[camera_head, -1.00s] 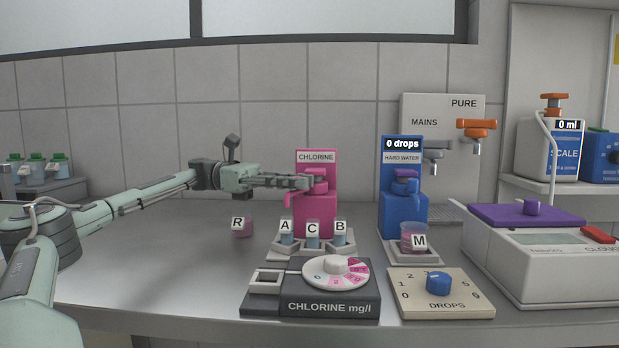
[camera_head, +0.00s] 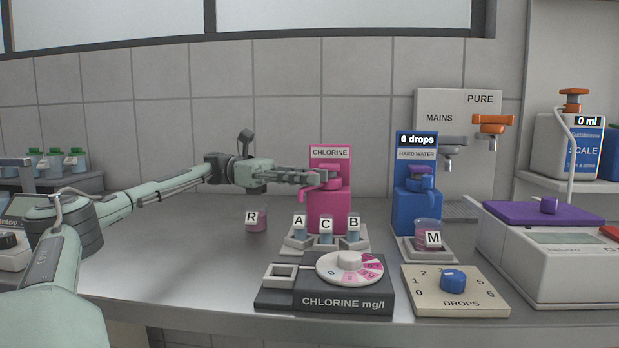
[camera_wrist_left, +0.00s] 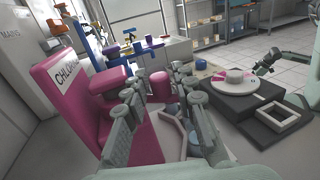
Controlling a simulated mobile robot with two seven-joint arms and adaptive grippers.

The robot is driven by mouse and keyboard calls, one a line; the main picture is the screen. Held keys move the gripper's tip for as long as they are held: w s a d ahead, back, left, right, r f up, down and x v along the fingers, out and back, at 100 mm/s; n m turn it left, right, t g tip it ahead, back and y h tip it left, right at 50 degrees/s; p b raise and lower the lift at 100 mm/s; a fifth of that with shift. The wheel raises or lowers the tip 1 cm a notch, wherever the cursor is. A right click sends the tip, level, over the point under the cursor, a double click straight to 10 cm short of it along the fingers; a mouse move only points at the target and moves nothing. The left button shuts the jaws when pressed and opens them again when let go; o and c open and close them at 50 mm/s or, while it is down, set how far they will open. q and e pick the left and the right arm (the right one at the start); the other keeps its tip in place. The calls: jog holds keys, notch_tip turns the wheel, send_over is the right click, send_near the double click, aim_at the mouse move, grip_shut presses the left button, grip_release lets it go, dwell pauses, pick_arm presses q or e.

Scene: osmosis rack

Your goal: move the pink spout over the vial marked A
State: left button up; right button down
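The pink chlorine dispenser (camera_head: 329,207) stands against the back wall, and its pink spout (camera_head: 306,196) juts out to the left, around above vial A (camera_head: 300,229). Vials A, C (camera_head: 326,232) and B (camera_head: 352,230) stand in a light holder below. My left gripper (camera_head: 322,176) reaches in from the left at the dispenser's head. In the left wrist view its fingers (camera_wrist_left: 158,78) are apart, with a pink cylindrical part (camera_wrist_left: 158,86) showing between them and gaps on both sides. Touch is unclear. A small pale-green arm end, likely my right gripper (camera_wrist_left: 264,68), shows at right.
The chlorine dial (camera_head: 349,266) sits in front of the vials. A blue hard-water dispenser (camera_head: 414,204), beaker M (camera_head: 427,232) and a drops dial (camera_head: 453,281) stand to the right. Beaker R (camera_head: 257,219) stands left of the vials.

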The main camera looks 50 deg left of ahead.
pick_arm(q)
jog(key=v, duration=0.7)
jog(key=shift+a, duration=0.25)
jog(key=shift+s, duration=0.1)
dwell(0.4)
